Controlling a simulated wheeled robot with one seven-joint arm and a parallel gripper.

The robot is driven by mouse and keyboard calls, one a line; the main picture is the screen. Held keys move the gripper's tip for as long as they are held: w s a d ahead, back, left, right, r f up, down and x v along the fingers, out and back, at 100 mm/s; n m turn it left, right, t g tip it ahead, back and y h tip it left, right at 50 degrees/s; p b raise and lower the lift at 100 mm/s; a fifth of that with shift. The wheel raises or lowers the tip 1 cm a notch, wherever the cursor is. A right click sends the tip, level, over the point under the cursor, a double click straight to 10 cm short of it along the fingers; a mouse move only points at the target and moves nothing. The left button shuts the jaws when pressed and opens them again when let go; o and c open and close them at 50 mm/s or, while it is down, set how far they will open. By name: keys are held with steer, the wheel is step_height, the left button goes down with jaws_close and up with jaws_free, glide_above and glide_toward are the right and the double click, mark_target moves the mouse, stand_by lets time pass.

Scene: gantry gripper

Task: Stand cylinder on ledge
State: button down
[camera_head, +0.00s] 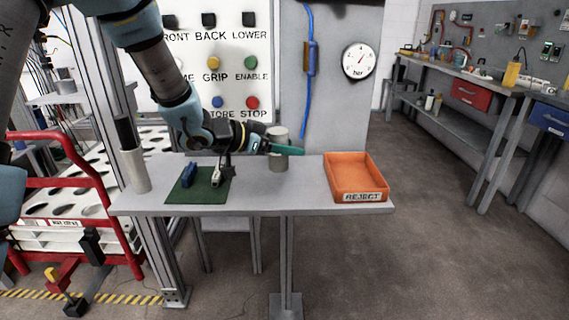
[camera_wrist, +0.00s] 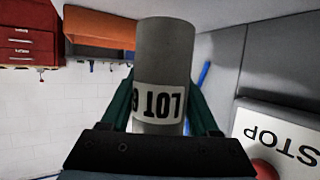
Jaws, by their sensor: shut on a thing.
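A grey cylinder (camera_head: 278,162) stands upright in the head view, above or on the back middle of the grey table ledge (camera_head: 280,198). I cannot tell whether its base touches the surface. My gripper (camera_head: 287,150) reaches in from the left, with its green fingers around the cylinder's middle. In the wrist view the cylinder (camera_wrist: 165,55) sits between the two green fingers (camera_wrist: 160,110). Its white label reads LOT upside down, as the STOP panel text also is turned in that view. The gripper is shut on the cylinder, and the fingers partly hide its sides.
An orange REJECT tray (camera_head: 355,172) stands on the table's right. A green mat (camera_head: 200,190) with small blue and grey items lies at left, near a pale tube (camera_head: 134,172) at the table's edge. A button panel (camera_head: 190,60) rises behind. The table front between mat and tray is clear.

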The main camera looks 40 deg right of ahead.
mark_target(287, 161)
steer(key=shift+f, duration=2.05)
steer(key=shift+f, duration=0.15)
steer(key=shift+c, duration=0.6)
jaws_free()
steer(key=b+v, duration=0.1)
steer(key=v, duration=1.1)
steer(key=shift+s, duration=0.15)
